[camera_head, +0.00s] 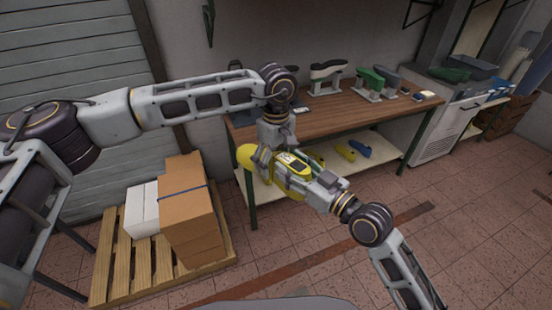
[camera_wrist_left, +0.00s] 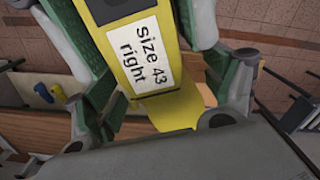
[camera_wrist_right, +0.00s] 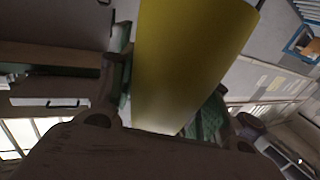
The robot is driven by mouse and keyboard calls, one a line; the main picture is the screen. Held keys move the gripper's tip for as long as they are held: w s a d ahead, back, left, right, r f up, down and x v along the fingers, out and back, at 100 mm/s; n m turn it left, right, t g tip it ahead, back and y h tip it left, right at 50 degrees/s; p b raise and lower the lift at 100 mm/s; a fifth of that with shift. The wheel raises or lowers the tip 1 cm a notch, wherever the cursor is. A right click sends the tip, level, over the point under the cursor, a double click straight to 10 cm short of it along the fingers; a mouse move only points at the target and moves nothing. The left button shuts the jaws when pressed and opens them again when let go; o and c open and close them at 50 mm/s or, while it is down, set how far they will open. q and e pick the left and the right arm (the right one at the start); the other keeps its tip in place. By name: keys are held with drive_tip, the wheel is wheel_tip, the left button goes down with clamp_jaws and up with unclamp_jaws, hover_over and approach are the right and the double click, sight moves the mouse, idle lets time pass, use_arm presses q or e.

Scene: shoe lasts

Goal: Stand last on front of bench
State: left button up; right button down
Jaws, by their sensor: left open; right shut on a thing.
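A yellow last (camera_head: 245,154) is held in the air in front of the bench (camera_head: 345,112). A white label reading "Size 43 right" shows on it in the left wrist view (camera_wrist_left: 148,62). My right gripper (camera_head: 298,182) is shut on the last; in the right wrist view the yellow body (camera_wrist_right: 185,65) fills the space between the green-padded fingers. My left gripper (camera_head: 268,155) is open, with its fingers on either side of the same last. The two grippers and arms hide part of the last and of the bench's front left.
Stands on the bench top carry a white-and-dark last (camera_head: 327,70) and a green last (camera_head: 370,78). Yellow (camera_head: 345,151) and blue (camera_head: 361,148) lasts lie on the lower shelf. Cardboard boxes (camera_head: 187,205) stand on a pallet (camera_head: 117,275) at left. The bench's front middle is clear.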

use_arm(q)
drive_tip(key=c, duration=1.6)
use_arm(e)
drive_tip(key=shift+r, duration=0.15)
use_arm(q)
drive_tip(key=shift+r, duration=0.1)
drive_tip(key=shift+c, duration=0.4)
use_arm(e)
drive_tip(key=c, duration=0.6)
unclamp_jaws()
drive_tip(key=shift+r, duration=4.85)
